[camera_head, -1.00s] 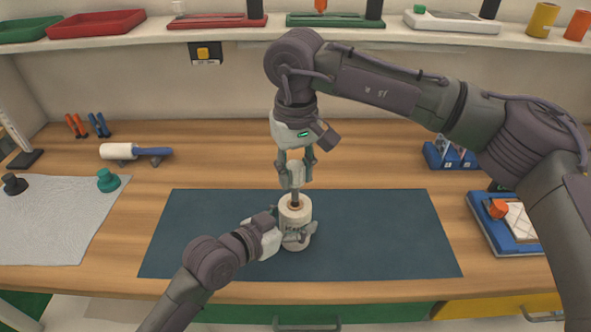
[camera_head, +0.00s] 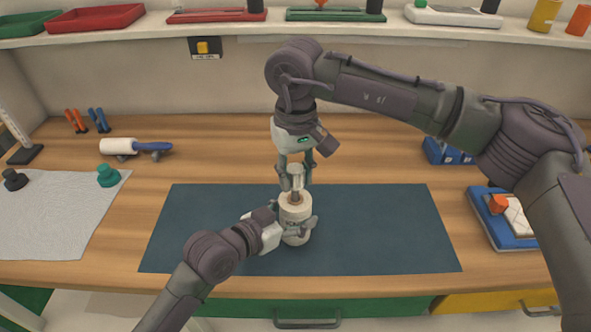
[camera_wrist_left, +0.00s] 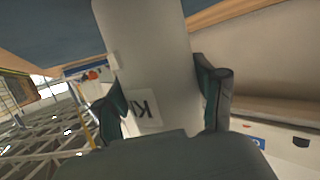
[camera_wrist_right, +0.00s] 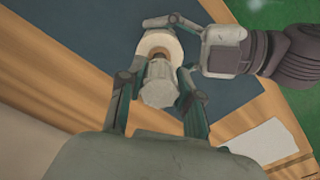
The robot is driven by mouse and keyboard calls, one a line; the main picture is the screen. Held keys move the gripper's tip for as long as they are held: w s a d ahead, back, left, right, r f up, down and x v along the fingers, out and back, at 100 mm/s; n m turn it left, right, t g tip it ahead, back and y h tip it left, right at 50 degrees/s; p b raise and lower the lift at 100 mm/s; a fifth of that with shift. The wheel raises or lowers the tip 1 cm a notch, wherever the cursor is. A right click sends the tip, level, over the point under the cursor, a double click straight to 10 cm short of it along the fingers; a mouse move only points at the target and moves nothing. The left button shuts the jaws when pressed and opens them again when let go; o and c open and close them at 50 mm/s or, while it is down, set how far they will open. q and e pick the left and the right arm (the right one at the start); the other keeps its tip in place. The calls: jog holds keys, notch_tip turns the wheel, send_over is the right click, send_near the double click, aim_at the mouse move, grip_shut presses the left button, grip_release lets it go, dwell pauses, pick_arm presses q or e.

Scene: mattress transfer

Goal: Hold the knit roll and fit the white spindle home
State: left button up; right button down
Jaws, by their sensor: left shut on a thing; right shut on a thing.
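The knit roll (camera_head: 295,225) is a cream cylinder standing upright on the blue mat, with a brownish core at its top. My left gripper (camera_head: 297,230) is shut around its side. In the left wrist view the pale roll (camera_wrist_left: 150,60) lies between the fingers, with part of a printed label visible. My right gripper (camera_head: 296,178) is directly above, shut on the white spindle (camera_head: 296,183), whose lower end is at the roll's core. The right wrist view shows the spindle's faceted end (camera_wrist_right: 158,88) over the roll's ring-shaped top (camera_wrist_right: 157,42). How deep the spindle sits is hidden.
The blue mat (camera_head: 380,230) is clear around the roll. A lint roller (camera_head: 130,147) and a grey cloth (camera_head: 50,220) with dark and green knobs lie left. A blue tray (camera_head: 500,235) is at the right, partly behind my right arm. A shelf (camera_head: 330,28) runs along the back.

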aim_at(296, 202)
pick_arm(q)
jog(key=shift+f, duration=0.1)
pick_arm(e)
jog(key=shift+f, duration=2.05)
jog(key=c, duration=0.7)
grip_release()
jog(key=shift+r, duration=0.1)
notch_tip(296, 202, up, 12)
jog(key=shift+f, duration=0.1)
pick_arm(q)
jog(key=o, duration=1.2)
jog(key=shift+c, duration=0.2)
